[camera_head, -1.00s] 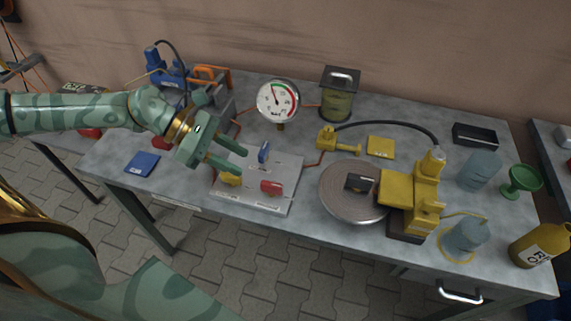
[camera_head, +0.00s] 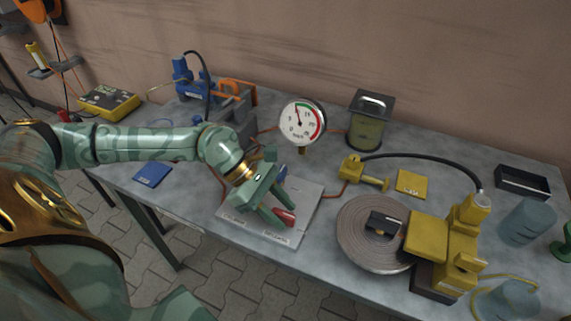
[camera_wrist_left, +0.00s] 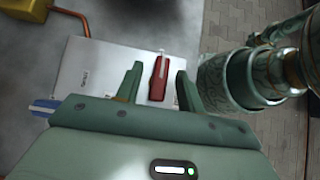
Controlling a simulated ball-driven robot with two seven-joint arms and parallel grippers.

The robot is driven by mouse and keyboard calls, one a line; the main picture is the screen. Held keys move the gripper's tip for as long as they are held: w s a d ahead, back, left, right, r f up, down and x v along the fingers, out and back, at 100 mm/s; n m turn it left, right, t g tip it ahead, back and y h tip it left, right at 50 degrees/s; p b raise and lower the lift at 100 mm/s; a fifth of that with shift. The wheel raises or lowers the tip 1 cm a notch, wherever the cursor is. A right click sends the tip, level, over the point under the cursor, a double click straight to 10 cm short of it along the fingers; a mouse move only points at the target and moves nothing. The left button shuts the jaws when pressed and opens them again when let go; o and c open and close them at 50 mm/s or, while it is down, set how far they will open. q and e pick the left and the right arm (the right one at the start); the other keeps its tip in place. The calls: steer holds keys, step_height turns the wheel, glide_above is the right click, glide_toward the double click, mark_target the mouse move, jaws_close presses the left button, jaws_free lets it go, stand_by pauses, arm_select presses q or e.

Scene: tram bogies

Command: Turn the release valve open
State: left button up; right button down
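A light grey valve panel (camera_head: 308,198) lies on the workbench; it also shows in the left wrist view (camera_wrist_left: 88,62). A red lever (camera_head: 287,217) sits on it near the front edge. In the left wrist view the red lever (camera_wrist_left: 158,80) lies between my left gripper's fingers (camera_wrist_left: 157,86), which are open with a gap on both sides. In the head view the left gripper (camera_head: 279,209) is low over the panel and partly hides the red lever. A blue lever (camera_wrist_left: 44,106) is at the panel's other side. The panel labels are too small to read. My right gripper is not in view.
A round gauge (camera_head: 301,121) stands behind the panel. A coiled disc (camera_head: 362,232) and a yellow pump (camera_head: 455,245) are to the right. A yellow fitting (camera_head: 352,169) and copper pipe lie nearby. A blue pad (camera_head: 152,174) lies to the left.

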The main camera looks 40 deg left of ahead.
arm_select(q)
steer(key=shift+w+d+f, duration=0.1)
steer(key=shift+d+f, duration=0.25)
steer(key=shift+d, duration=0.05)
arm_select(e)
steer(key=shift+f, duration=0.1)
